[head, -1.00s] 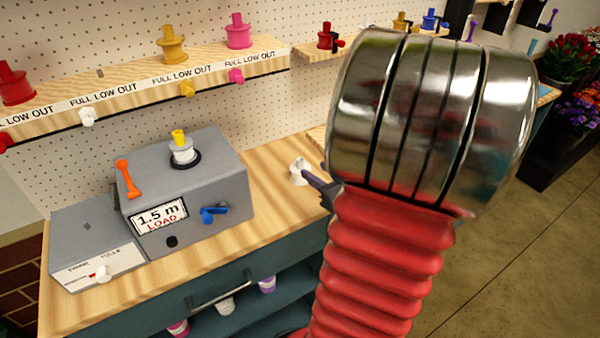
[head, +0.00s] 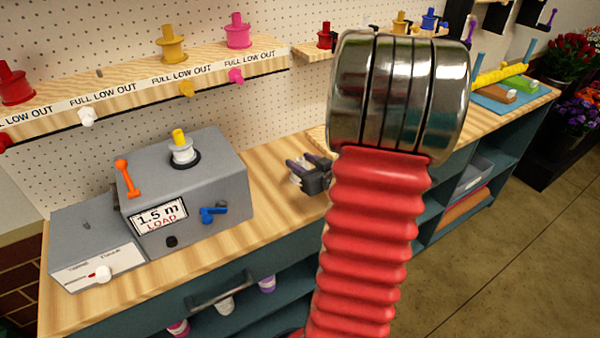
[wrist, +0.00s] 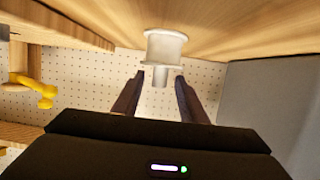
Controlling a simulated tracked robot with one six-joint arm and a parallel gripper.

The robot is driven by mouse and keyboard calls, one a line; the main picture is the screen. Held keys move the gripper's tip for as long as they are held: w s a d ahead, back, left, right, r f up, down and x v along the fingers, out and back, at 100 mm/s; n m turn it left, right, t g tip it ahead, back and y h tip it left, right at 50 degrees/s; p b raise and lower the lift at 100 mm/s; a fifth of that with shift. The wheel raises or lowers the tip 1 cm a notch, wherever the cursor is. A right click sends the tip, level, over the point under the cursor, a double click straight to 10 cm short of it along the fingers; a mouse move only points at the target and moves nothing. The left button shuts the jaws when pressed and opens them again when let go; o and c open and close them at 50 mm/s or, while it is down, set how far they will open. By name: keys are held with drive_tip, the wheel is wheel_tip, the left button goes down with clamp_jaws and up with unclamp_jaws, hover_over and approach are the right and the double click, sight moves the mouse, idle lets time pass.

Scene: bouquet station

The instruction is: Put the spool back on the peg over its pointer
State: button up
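The white spool (wrist: 165,48) stands on the bench. In the head view it (head: 296,181) is mostly hidden behind my gripper. My gripper (head: 308,170) is open at the spool. In the wrist view its fingertips (wrist: 161,78) lie on either side of the spool's knob, with gaps on both sides. A bare grey peg (head: 99,73) stands on the shelf (head: 130,92) between the red spool (head: 14,84) and the yellow spool (head: 172,46). A white pointer (head: 87,117) sits on the shelf's front below that peg.
A grey machine (head: 215,175) with a yellow-and-white spool (head: 182,148) on top stands left of my gripper. It has an orange lever (head: 127,178) and a blue handle (head: 213,214). A pink spool (head: 238,32) stands at the shelf's right end. The bench between machine and gripper is clear.

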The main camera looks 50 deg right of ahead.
sight(298, 158)
drive_tip(key=shift+x, duration=2.6)
drive_tip(key=shift+r, duration=0.1)
clamp_jaws()
